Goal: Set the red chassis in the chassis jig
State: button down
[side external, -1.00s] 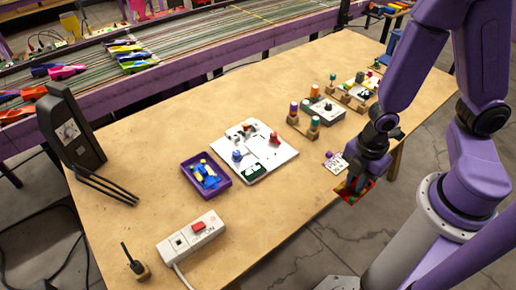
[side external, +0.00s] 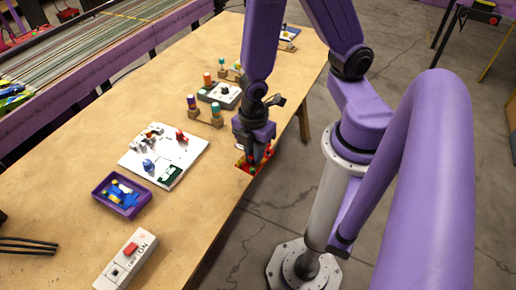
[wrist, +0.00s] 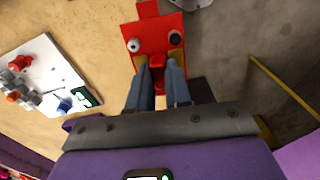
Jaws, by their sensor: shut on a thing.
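The red chassis (wrist: 155,38) is a flat red piece with two round parts, seen close in the wrist view. In the side view it shows as a red patch (side external: 254,163) at the table's right edge, partly hidden. My gripper (wrist: 157,72) points down over it, with both fingers shut on its raised red middle. From the side my gripper (side external: 255,155) is low at the table edge; whether the chassis is clear of the table I cannot tell. I cannot make out for certain which fixture is the chassis jig; a grey block (side external: 218,96) stands farther back.
A white board (side external: 140,160) with red, blue and grey parts lies left of my gripper. A purple tray (side external: 113,204) and a white switch box (side external: 124,260) are nearer. Wooden stands with coloured pegs (side external: 205,118) are behind.

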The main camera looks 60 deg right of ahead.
jog(key=w+a+f+m, duration=0.15)
jog(key=w+m, duration=0.25)
jog(key=w, duration=0.5)
jog(key=w+a+f+m, duration=0.1)
jog(key=w+a+m, duration=0.1)
jog(key=w+m, duration=0.5)
jog(key=m, duration=0.6)
send_near(169, 149)
jog(key=shift+f, duration=2.2)
jog(key=shift+f, duration=0.95)
jog(key=c, duration=1)
grip_release()
jog(key=shift+r, duration=0.1)
